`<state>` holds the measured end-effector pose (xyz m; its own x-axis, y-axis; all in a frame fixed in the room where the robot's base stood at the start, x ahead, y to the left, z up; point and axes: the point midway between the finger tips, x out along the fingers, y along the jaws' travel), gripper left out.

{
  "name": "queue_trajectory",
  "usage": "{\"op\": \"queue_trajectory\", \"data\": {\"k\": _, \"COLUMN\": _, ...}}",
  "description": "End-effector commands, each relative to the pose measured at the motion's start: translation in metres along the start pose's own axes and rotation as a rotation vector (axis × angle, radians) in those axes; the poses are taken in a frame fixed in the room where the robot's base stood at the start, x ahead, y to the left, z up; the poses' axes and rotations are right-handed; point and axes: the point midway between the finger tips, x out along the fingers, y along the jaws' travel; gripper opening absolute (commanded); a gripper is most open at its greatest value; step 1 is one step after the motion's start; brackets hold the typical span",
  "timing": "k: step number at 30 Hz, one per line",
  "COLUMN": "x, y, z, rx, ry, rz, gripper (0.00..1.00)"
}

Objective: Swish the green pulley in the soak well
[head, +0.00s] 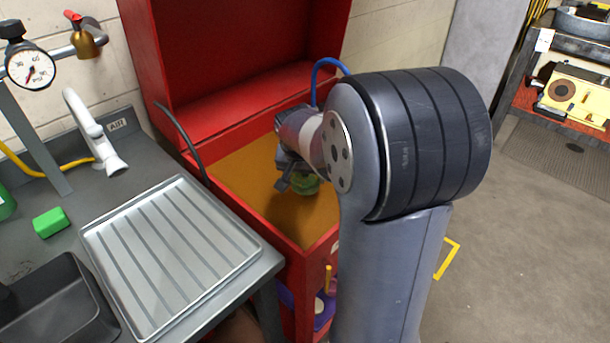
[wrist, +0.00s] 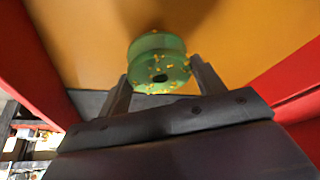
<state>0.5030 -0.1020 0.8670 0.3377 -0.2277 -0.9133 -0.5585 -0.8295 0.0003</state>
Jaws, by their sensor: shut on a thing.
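The green pulley (wrist: 158,62) is between the two fingers of my gripper (wrist: 160,80) in the wrist view, with yellow-orange specks on its face and a dark hole in it. My gripper is shut on it. In the head view the green pulley (head: 305,185) shows partly below my gripper (head: 292,178), over the orange-brown liquid of the soak well. The soak well (head: 262,218) is a red tank with a raised red back. I cannot tell whether the pulley touches the liquid. My arm hides the right part of the well.
A grey ribbed drain tray (head: 170,255) lies on the counter left of the well. Open floor lies to the right.

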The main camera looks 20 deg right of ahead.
Motion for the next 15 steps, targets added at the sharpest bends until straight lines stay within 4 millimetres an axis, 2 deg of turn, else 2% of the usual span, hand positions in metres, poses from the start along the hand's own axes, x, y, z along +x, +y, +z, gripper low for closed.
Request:
{"op": "queue_trajectory", "data": {"k": 1, "x": -0.008, "y": 0.000, "z": -0.004, "rx": 0.000, "ry": 0.004, "rz": -0.002, "gripper": 0.42}}
{"op": "queue_trajectory", "data": {"k": 15, "x": -0.044, "y": 0.000, "z": -0.021, "rx": 0.000, "ry": 0.004, "rz": -0.002, "gripper": 0.42}}
